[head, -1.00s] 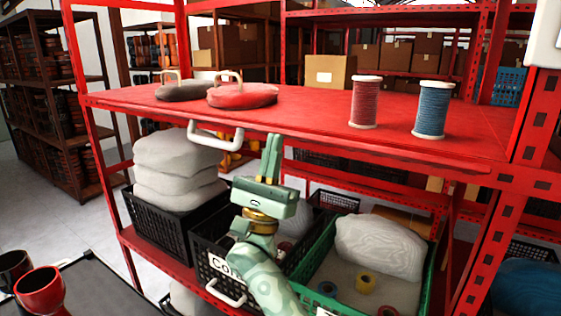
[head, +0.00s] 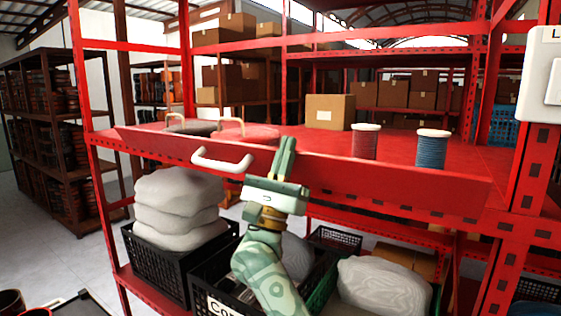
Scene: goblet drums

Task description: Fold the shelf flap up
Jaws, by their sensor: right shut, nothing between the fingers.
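The shelf flap (head: 385,185) is a long red panel along the front edge of the red shelf (head: 460,152). It stands raised at a slant, its outer face toward me, and hides the lower parts of things on the shelf. A white handle (head: 222,161) sits on its face, left of its middle. My green right gripper (head: 286,148) is shut and empty, fingers pointing up. It is in front of the flap, right of the handle and apart from it. Its fingertips overlap the flap's top edge; I cannot tell whether they touch it. My left gripper is not in view.
On the shelf are a red spool (head: 365,142), a blue spool (head: 431,148) and two round weights with handles, partly hidden. Below are a black crate (head: 160,262) with stacked white bags and other crates. A red post (head: 515,180) stands at right.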

